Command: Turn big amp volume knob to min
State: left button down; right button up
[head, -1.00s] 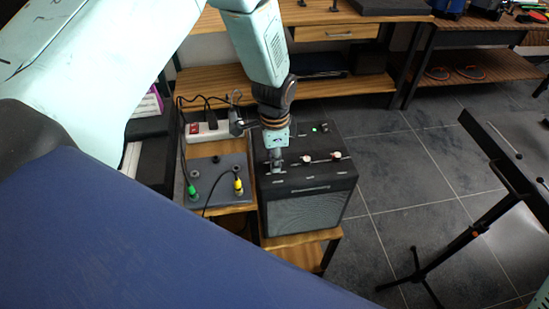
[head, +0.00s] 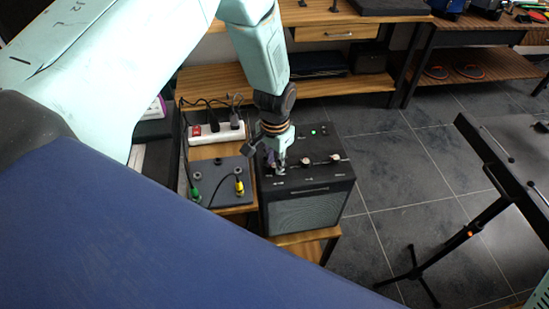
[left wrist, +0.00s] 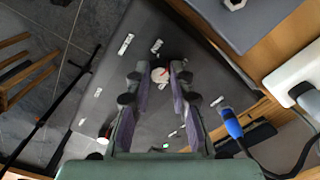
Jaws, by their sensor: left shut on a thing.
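The big amp (head: 310,210) is a black box with a grey grille, standing on a low wooden stand. My left gripper (head: 280,168) points down onto the left part of its top panel. In the left wrist view the fingers are shut on a pale knob (left wrist: 160,75) with a red mark, one finger on each side. That knob is hidden by the fingers in the head view. Two other pale knobs, a middle one (head: 305,160) and a right one (head: 335,157), sit in the same row. My right gripper is not in view.
A grey pedal box (head: 215,180) with green and yellow plugs lies left of the amp. A white power strip (head: 215,132) with plugs and black cables is behind it. A black music stand (head: 485,215) stands at the right. Tiled floor between is clear.

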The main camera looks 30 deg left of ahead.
pick_arm(q)
jog(key=n+p, duration=0.1)
jog(key=n, duration=0.4)
jog(key=shift+n, duration=0.3)
jog(key=shift+n+p, duration=0.6)
jog(key=shift+n, duration=1.7)
jog(key=c, duration=1.2)
grip_release()
jog(key=shift+w, duration=0.1)
jog(key=shift+r, duration=5.95)
